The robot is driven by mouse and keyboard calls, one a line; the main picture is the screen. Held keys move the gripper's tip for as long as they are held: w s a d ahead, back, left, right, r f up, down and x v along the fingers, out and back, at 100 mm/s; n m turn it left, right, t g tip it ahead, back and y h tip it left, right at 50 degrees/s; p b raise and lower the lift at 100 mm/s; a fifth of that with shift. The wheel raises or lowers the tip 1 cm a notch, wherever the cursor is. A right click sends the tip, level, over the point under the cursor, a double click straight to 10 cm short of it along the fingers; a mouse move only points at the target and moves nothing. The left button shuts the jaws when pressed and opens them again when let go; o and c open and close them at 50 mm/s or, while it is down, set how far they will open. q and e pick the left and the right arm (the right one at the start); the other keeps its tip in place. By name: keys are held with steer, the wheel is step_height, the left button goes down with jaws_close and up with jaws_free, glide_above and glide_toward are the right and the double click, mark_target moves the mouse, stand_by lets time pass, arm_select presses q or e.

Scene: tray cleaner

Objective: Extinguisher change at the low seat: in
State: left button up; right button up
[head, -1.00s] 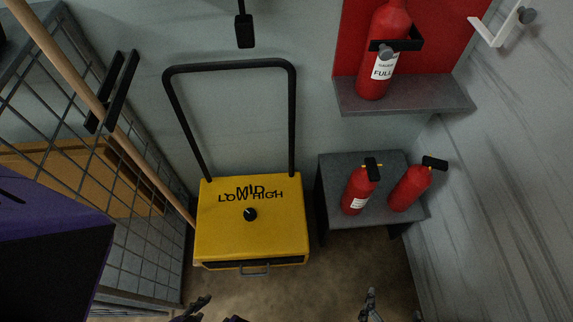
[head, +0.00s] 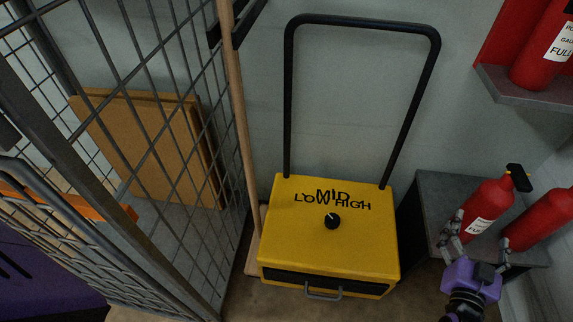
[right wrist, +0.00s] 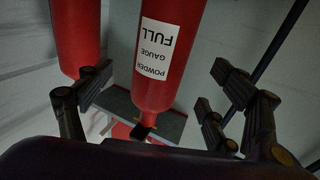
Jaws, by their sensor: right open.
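A low grey stand (head: 440,185) at the right of the head view carries two red extinguishers. The nearer-left extinguisher (head: 489,199) is upright with a white label and black head. In the right wrist view this extinguisher (right wrist: 165,75) appears upside down, its label reading POWDER GAUGE FULL. The second extinguisher (head: 543,218) stands to its right, cut by the frame edge. My right gripper (head: 478,233) is open in front of the left extinguisher. Its fingers (right wrist: 155,85) spread to either side of that extinguisher; contact cannot be told. My left gripper is not in view.
A third extinguisher (head: 546,52) marked FULL is on a red-backed wall shelf (head: 538,95). A yellow cart (head: 300,240) with a black handle stands left of the stand. A wooden pole (head: 241,130) and wire mesh cage (head: 130,250) fill the left.

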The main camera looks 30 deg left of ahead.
mark_target(480, 213)
steer(key=w+b, duration=0.3)
steer(key=w, duration=0.4)
steer(key=shift+d+f, duration=0.1)
steer(key=shift+f, duration=0.05)
steer(key=shift+w+b, duration=0.3)
steer(key=shift+w, duration=0.1)
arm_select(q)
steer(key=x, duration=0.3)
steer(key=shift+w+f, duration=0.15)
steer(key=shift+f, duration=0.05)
arm_select(e)
steer(key=shift+r, duration=0.2)
steer(key=shift+c, duration=0.9)
jaws_close()
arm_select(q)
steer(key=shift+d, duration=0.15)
arm_select(e)
steer(key=shift+w+r, duration=0.1)
steer(key=shift+r, duration=0.2)
